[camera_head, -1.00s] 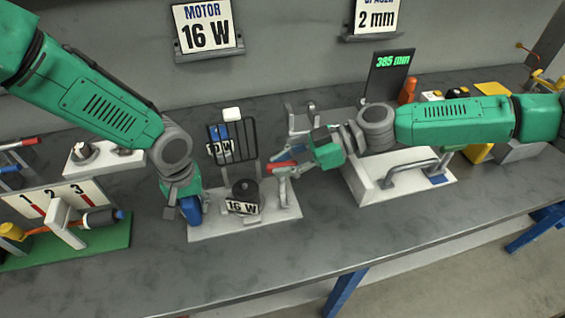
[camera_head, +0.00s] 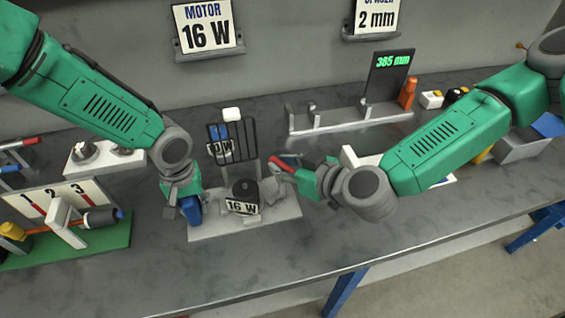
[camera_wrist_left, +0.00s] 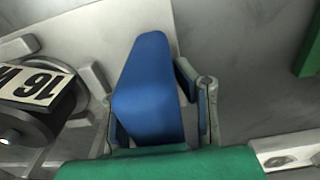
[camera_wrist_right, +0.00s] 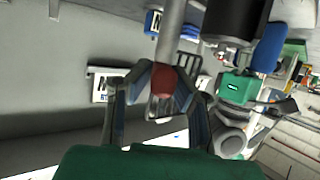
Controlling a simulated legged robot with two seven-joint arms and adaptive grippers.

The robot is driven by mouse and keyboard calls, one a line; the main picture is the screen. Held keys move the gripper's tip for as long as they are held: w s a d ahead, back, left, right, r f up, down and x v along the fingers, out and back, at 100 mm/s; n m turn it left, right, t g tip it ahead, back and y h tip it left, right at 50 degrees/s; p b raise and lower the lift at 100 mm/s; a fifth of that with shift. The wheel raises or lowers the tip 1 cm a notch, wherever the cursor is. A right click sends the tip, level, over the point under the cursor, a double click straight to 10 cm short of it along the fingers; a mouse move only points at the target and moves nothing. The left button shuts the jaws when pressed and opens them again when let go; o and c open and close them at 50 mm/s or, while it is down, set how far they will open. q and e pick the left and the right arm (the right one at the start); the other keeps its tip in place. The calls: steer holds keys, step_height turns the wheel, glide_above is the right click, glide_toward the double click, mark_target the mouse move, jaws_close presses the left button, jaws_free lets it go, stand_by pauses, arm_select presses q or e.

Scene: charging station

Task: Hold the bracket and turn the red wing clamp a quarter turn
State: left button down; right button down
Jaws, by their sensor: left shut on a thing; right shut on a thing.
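The blue bracket (camera_head: 190,209) stands at the left end of the white base plate (camera_head: 245,227). My left gripper (camera_head: 180,196) is shut on it; the left wrist view shows the blue bracket (camera_wrist_left: 148,95) between the fingers. A dark motor (camera_head: 246,189) with a "16 W" label stands beside it on the plate. The red wing clamp (camera_head: 285,161) is at the plate's right side, slanting down to the right. My right gripper (camera_head: 289,170) is shut on it; in the right wrist view the red clamp (camera_wrist_right: 163,82) sits between the fingertips, its far parts partly hidden.
A dark rack with blue parts (camera_head: 232,134) stands behind the motor. A green board with numbers (camera_head: 68,214) is at the left. A fixture with a "385 mm" display (camera_head: 387,75) stands at the back right. The bench front is clear.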

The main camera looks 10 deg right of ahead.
steer(key=m+t+h, duration=0.1)
steer(key=m+h, duration=0.1)
steer(key=h, duration=0.1)
steer(key=m+t+h, duration=0.1)
steer(key=m+h, duration=0.2)
steer(key=shift+m, duration=0.3)
stand_by(0.3)
steer(key=c, duration=1.5)
jaws_free()
steer(key=v, duration=0.7)
steer(key=shift+s, duration=0.2)
